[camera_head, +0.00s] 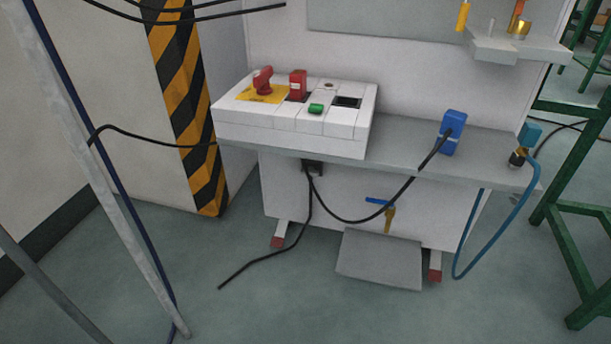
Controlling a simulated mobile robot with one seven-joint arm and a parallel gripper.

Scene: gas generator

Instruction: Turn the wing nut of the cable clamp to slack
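A small black fitting (313,167) sits under the front edge of the grey shelf, with black cable coming out of it. It may be the cable clamp, but it is too small and dark to tell. I cannot make out a wing nut on it. One black cable (365,221) loops from there up to a blue plug or socket (452,133) at the shelf's right. Another cable end (245,273) hangs down to the left, near the floor. My gripper is not in view.
A white switch panel (335,128) with a red rotary handle (263,80) stands on the shelf (405,150). Below are a blue-handled brass valve (388,212) and a grey plate (379,260). A blue hose (487,249) hangs right. Green racks (562,210) and a striped pillar (190,100) flank it.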

